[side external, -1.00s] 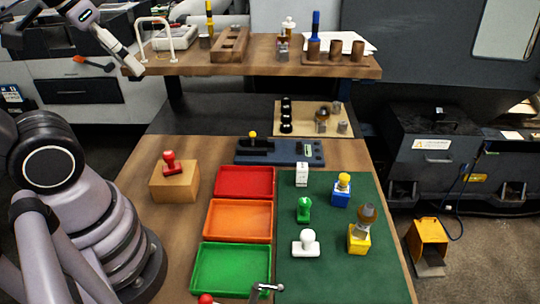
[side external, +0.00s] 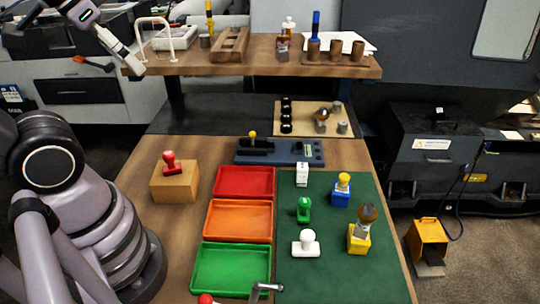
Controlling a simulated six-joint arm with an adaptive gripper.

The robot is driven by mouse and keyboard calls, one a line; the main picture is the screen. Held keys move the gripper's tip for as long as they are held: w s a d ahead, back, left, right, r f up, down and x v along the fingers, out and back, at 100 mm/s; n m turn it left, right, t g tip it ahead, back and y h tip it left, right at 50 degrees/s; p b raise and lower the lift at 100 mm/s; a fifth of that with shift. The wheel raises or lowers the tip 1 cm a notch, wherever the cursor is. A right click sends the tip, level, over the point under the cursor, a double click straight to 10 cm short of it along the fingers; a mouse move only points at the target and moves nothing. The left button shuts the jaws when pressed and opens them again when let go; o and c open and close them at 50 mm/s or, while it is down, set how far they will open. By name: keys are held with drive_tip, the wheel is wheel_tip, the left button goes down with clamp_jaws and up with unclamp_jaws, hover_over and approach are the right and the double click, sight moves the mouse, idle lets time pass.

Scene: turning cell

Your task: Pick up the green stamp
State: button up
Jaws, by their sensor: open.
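The green stamp (side external: 303,210) stands upright on the dark green mat (side external: 330,278), near its left side. A white stamp (side external: 306,243) stands in front of it, and a small white block-shaped object (side external: 302,174) stands behind it. A blue-and-yellow stamp (side external: 341,190) is to its right. My forearm runs down the left side and out of the bottom edge. Nothing visibly touches the green stamp.
Red (side external: 245,182), orange (side external: 239,221) and green (side external: 231,268) trays lie left of the mat. A red stamp (side external: 172,163) sits on a box (side external: 174,184). A yellow block (side external: 359,238) with a brown-topped piece stands right. A metal lever-like piece (side external: 266,288) shows at the bottom.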

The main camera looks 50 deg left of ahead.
drive_tip(key=w+f+m+t, duration=0.15)
drive_tip(key=w+f, duration=0.35)
drive_tip(key=w, duration=0.9)
drive_tip(key=m+t+h, duration=0.2)
drive_tip(key=m+h, duration=0.3)
hover_over(304, 204)
drive_tip(key=a, duration=0.6)
wheel_tip(304, 204, down, 24)
drive_tip(key=shift+t+h, duration=0.45)
drive_tip(key=shift+h, duration=0.35)
drive_tip(key=s+f, duration=0.1)
drive_tip(key=s+d+f, duration=0.1)
drive_tip(key=f, duration=0.1)
drive_tip(key=s+f, duration=0.2)
drive_tip(key=shift+d, duration=0.25)
drive_tip(key=shift+s+d+f, duration=0.1)
drive_tip(key=shift+s+f, duration=0.1)
drive_tip(key=shift+f, duration=0.1)
drive_tip(key=shift+d+f, duration=0.15)
drive_tip(key=shift+f, duration=0.05)
drive_tip(key=x, duration=0.7)
drive_tip(key=shift+w+r, duration=0.1)
drive_tip(key=shift+w, duration=0.05)
